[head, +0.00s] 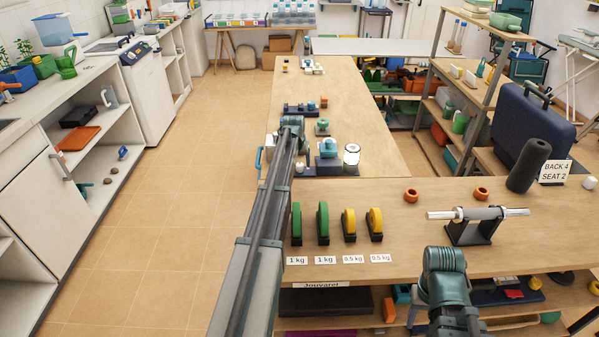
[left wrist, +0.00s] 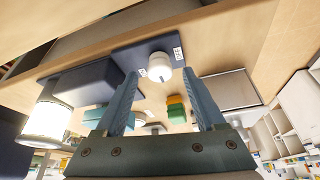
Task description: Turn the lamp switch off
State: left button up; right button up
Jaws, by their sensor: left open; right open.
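The lamp (head: 352,155) is a white cylinder with a dark top on the wooden counter. In the left wrist view a glowing white cylinder (left wrist: 48,122) at the left looks like the same lamp. A round white knob (left wrist: 159,66) sits on a dark plate (left wrist: 140,52) with small white labels; it looks like the switch. My left gripper (left wrist: 160,76) is open and empty, its fingertips on either side of the knob in the picture; I cannot tell whether they touch it. In the head view my left arm hides much of this spot. My right arm is at the lower right, its fingers out of view.
A rod on a dark stand (head: 474,230), orange rings (head: 411,195) and a dark blue case (head: 527,130) are to the right. The tiled floor (head: 170,210) at the left is clear.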

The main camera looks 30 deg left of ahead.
pick_arm(q)
jog(key=shift+b+x, duration=0.3)
jog(key=shift+x, duration=0.45)
grip_shut()
